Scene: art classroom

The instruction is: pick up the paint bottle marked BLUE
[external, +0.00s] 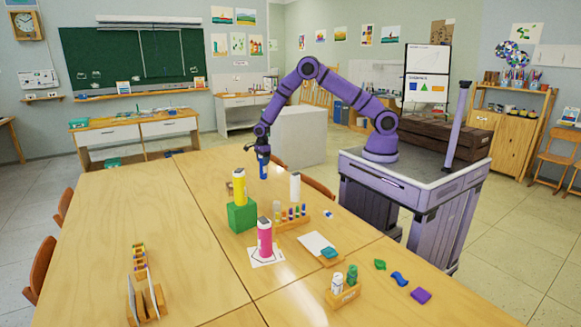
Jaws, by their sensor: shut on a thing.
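My gripper (263,150) points down over the far part of the table and is shut on a blue bottle (263,170). The bottle is upright. Its label is too small to read, and its top is hidden by the fingers. I cannot tell for sure whether its base touches the table. A yellow bottle (239,188) stands on a green block (242,217), nearer the camera and to the left. A white bottle (295,187) stands to the right. A pink bottle (265,238) stands on a white sheet in front.
A wooden rack of small colored items (291,214) sits by the white bottle. A pad (318,245), a small holder with bottles (343,294) and colored shapes (399,279) lie toward the right. The table's left half (120,220) is mostly clear.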

